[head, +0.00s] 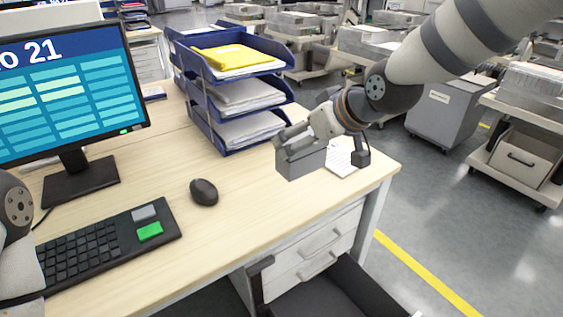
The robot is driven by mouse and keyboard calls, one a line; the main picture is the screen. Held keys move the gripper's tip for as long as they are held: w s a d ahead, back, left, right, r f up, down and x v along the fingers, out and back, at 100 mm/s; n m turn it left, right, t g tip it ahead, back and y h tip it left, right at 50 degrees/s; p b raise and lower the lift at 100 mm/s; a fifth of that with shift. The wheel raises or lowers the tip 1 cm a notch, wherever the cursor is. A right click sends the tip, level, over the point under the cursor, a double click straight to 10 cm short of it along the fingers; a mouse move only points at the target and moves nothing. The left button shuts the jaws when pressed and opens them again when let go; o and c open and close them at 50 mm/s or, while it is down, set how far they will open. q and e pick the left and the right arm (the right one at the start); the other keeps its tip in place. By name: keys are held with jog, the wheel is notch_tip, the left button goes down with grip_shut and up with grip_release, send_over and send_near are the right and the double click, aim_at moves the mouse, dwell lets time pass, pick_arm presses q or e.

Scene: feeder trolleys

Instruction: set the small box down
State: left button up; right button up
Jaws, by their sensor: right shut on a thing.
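A small grey box (302,163) is held in my right gripper (292,141), near the right front part of the wooden desk (240,205). The gripper is shut on its upper part. The box hides a patch of desk behind it; I cannot tell whether its bottom touches the desk top. Part of my left arm shows at the left edge, but its gripper is out of the picture.
A blue tray stack (205,125) with papers and a yellow packet (232,56) stands behind the box. A white sheet (343,160) lies to its right. A mouse (204,192), keyboard (85,250) and monitor (75,90) stand left. Desk between mouse and box is clear.

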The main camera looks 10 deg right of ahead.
pick_arm(q)
jog(key=s+f+g+b, duration=0.1)
jog(key=s+f+b, duration=0.1)
jog(key=s+f, duration=0.2)
jog(key=shift+s+g+b, duration=0.15)
jog(key=shift+g+b, duration=0.15)
jog(key=shift+b, duration=0.05)
pick_arm(e)
jog(key=shift+s+d+f+x, duration=0.1)
jog(key=shift+d+f+x, duration=0.15)
jog(key=shift+x, duration=2.3)
jog(key=shift+s+d+f+x, duration=0.15)
jog(key=shift+d+x, duration=0.05)
jog(key=shift+x, duration=2.4)
jog(key=shift+s+d+f+x, duration=0.1)
jog(key=shift+d+f+x, duration=0.15)
jog(key=shift+x, duration=2.3)
pick_arm(q)
jog(key=shift+f, duration=0.1)
pick_arm(e)
jog(key=shift+f, duration=0.15)
jog(key=o, duration=1.3)
